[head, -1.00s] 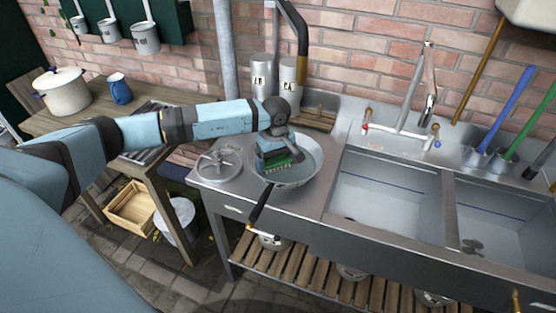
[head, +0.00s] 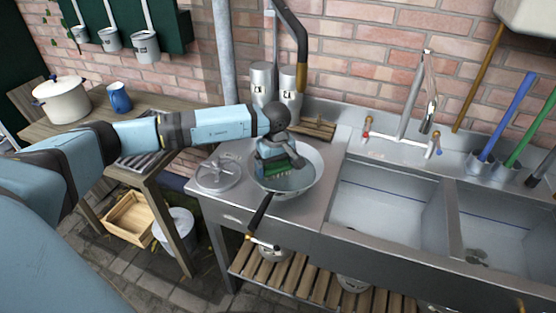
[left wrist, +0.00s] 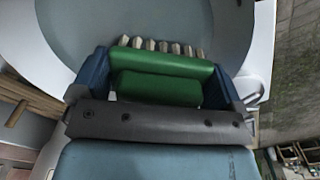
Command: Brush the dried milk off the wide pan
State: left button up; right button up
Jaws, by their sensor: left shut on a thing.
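The wide pan (head: 306,184) sits on the metal drainboard left of the sinks. Its dark handle (head: 260,213) points toward the front edge. My left gripper (head: 274,168) is over the left part of the pan, shut on a green brush (head: 277,172). In the left wrist view the green brush (left wrist: 160,75) lies between the two blue fingers, with pale bristle tufts along its far side above the pan floor (left wrist: 150,20). I cannot tell whether the bristles touch the pan. No dried milk is clearly visible. My right gripper is not in view.
A round metal piece (head: 219,173) lies left of the pan. Two grey canisters (head: 290,88) and a wooden rack (head: 314,128) stand behind it. The sink basin (head: 385,195) is to the right, with taps (head: 432,142). A wooden table (head: 75,122) with a pot (head: 62,99) is at left.

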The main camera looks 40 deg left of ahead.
pick_arm(q)
jog(key=shift+s, duration=0.2)
jog(key=shift+r+p, duration=1.55)
jog(key=shift+r, duration=1.5)
jog(key=shift+r+p, duration=0.5)
jog(key=shift+r, duration=1)
jog(key=shift+w+d+r, duration=0.1)
